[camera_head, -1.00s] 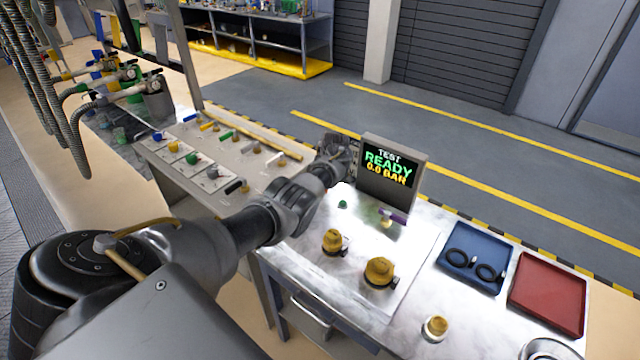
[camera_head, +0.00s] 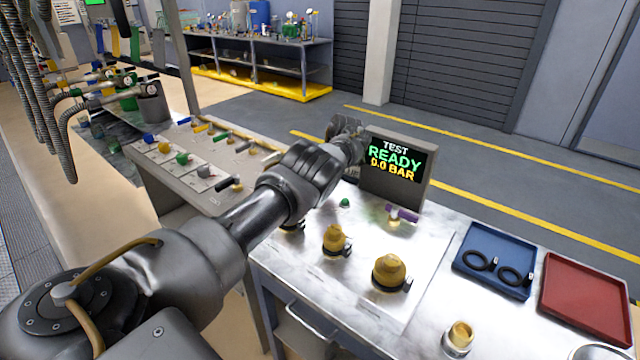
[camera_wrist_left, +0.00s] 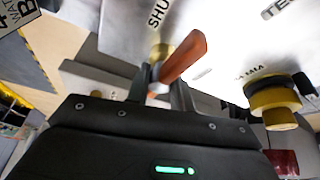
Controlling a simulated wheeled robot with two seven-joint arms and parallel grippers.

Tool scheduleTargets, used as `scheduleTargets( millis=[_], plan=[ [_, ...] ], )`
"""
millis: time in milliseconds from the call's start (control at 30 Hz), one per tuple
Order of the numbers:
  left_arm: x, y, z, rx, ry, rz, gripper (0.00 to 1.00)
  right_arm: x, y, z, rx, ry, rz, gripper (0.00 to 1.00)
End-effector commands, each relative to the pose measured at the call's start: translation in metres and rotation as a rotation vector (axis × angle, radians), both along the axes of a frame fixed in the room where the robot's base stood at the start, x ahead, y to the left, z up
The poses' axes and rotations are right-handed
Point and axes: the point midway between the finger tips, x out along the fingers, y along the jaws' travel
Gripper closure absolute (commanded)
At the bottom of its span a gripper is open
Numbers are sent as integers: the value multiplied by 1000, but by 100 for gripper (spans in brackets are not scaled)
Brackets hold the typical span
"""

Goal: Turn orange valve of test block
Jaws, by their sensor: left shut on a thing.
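The orange valve handle (camera_wrist_left: 185,58) shows in the left wrist view as a flat lever on a brass stem, next to a panel lettered "SHU". My left gripper (camera_wrist_left: 160,82) is shut on the valve, its fingers at the lever's stem end. In the head view my left gripper (camera_head: 347,133) is just left of the test display (camera_head: 395,172), which reads "TEST READY 0.0 BAR". There the arm and hand hide the orange valve and much of the test block. My right gripper is in neither view.
Two brass fittings (camera_head: 336,239) (camera_head: 390,271) stand on the bench, with a purple-handled valve (camera_head: 403,214) behind them. A blue tray (camera_head: 497,240) with black rings and a red tray (camera_head: 588,300) lie to the right. A brass fitting (camera_wrist_left: 275,98) is right of the gripper in the wrist view.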

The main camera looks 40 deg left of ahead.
Motion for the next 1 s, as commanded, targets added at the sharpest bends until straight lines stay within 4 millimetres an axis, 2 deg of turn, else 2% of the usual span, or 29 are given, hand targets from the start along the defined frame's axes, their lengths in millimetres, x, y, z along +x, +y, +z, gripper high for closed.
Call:
scheduleTargets(
  millis=[400,433,600,867,1000],
  plan=[
    [-1,0,-2,-2,4,10,100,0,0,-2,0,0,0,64],
    [-1,0,-2,-3,4,10,76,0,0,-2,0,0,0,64],
    [-1,0,-1,-2,4,8,55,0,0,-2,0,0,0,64],
    [0,0,0,-1,1,7,55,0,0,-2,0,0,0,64],
    [2,-4,11,-1,-1,7,55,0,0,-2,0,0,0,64]
  ],
)
